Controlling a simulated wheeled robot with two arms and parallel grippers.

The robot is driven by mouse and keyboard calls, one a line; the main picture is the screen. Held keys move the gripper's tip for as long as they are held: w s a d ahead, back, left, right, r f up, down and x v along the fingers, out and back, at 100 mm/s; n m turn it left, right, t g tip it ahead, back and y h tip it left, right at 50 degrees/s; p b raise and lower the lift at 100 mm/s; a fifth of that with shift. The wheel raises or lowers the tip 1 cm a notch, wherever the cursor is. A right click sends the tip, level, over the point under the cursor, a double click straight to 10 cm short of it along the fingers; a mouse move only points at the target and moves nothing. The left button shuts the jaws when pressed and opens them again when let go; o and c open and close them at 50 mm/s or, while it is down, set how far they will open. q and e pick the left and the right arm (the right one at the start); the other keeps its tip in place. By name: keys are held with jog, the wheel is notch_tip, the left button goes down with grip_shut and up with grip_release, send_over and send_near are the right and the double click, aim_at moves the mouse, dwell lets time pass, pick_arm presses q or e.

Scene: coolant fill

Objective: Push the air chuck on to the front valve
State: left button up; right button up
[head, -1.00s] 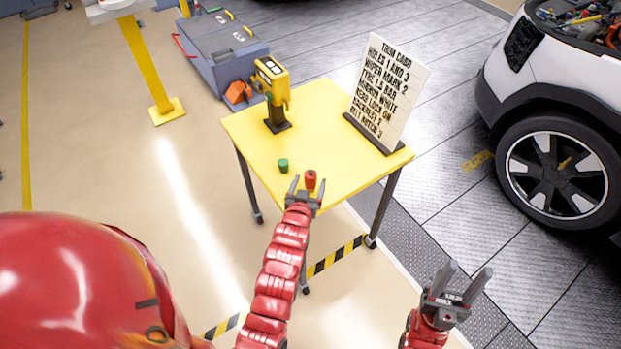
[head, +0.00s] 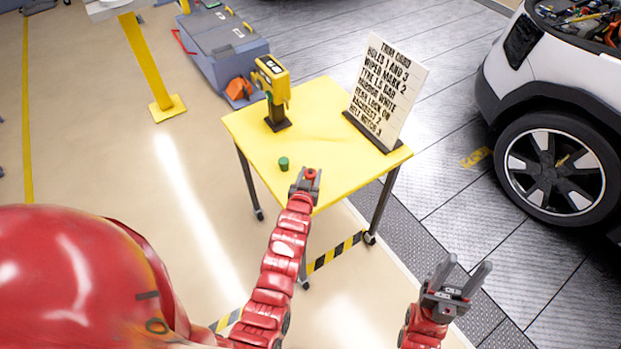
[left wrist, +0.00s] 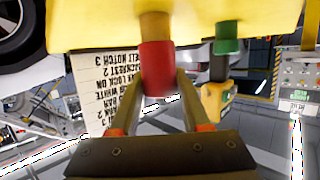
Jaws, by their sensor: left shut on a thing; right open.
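My left gripper (head: 305,181) is shut on a small red cylinder (head: 310,173) at the near edge of the yellow cart top (head: 322,130). The left wrist view shows the red cylinder (left wrist: 157,68) between the two fingers, with a tan part against the yellow surface. I cannot tell whether it is the air chuck. My right gripper (head: 466,271) is open and empty, over the floor right of the cart. The front wheel (head: 555,173) of the white car is at the right; a small yellowish piece (head: 563,160) shows on it, and I cannot tell if it is the valve.
A green cylinder (head: 283,163) stands left of my left gripper. A yellow-and-black hand tool (head: 273,85) stands upright behind it. A lettered card (head: 385,90) stands at the cart's right. A grey toolbox (head: 225,45) is behind. Floor between cart and car is clear.

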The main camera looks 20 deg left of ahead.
pick_arm(q)
grip_shut()
jog(key=shift+r, duration=0.15)
